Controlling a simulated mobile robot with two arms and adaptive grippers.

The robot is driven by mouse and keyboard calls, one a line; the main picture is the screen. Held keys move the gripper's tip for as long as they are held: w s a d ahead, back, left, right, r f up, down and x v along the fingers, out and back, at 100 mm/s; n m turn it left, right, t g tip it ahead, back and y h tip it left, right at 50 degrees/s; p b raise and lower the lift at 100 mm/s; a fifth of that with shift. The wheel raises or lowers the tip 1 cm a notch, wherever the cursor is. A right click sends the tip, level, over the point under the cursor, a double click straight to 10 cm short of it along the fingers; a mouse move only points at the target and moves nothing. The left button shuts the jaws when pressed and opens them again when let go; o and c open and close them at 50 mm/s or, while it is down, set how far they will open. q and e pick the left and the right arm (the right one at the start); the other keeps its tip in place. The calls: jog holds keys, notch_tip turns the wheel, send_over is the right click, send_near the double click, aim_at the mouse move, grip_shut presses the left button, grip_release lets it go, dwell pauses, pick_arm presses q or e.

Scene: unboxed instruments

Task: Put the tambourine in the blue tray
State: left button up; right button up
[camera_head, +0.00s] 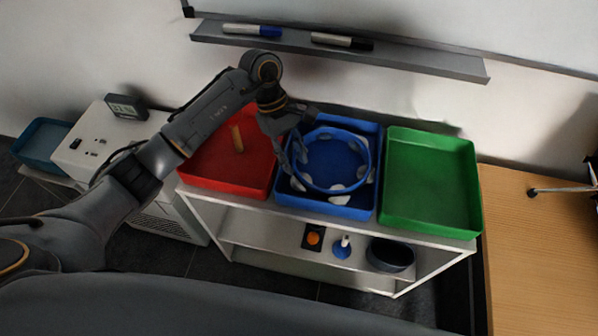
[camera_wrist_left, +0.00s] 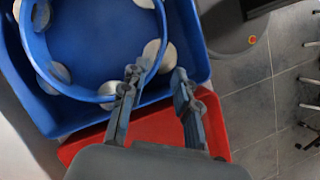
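The blue tambourine (camera_head: 366,150) with silvery jingles lies inside the blue tray (camera_head: 348,210), within its walls. It also shows in the left wrist view (camera_wrist_left: 92,97), inside the blue tray (camera_wrist_left: 62,122). My left gripper (camera_head: 291,158) is at the tambourine's left side, near the tray's left wall. In the left wrist view my left gripper (camera_wrist_left: 157,74) has its two fingers apart, with one finger overlapping the rim in the picture. Whether that finger touches the rim cannot be told. My right gripper is not in view.
A red tray (camera_head: 215,176) with a small wooden item (camera_head: 237,139) stands left of the blue tray, and a green tray (camera_head: 432,185) stands right. A wall ledge (camera_head: 400,61) with two markers runs behind. A wooden table (camera_head: 540,270) is at the right.

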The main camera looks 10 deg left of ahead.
pick_arm(q)
jog(key=v, duration=0.5)
jog(key=shift+a+r, duration=0.1)
jog(key=shift+r, duration=0.25)
